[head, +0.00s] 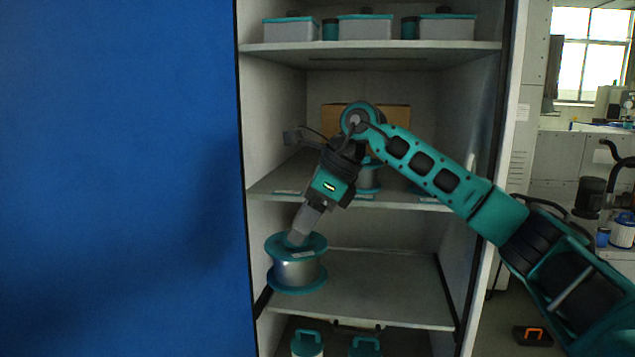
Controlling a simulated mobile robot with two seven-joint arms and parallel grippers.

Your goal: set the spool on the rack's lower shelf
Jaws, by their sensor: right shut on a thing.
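The spool (297,272) has teal flanges and a grey wound middle. It is upright at the front left of the rack's lower shelf (385,296). I cannot tell whether its bottom flange touches the shelf or hangs just above it. My right gripper (296,238) reaches down from above and is shut on the spool at its top; the fingertips are partly hidden there. My right arm comes in from the right and crosses in front of the middle shelf (420,203). My left gripper is not in view.
Another spool (368,178) and a cardboard box (396,115) are on the middle shelf, partly behind my arm. Lidded boxes (365,27) fill the top shelf. Teal-topped containers (307,344) stand below. A blue panel (115,180) covers the left. The lower shelf's right side is clear.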

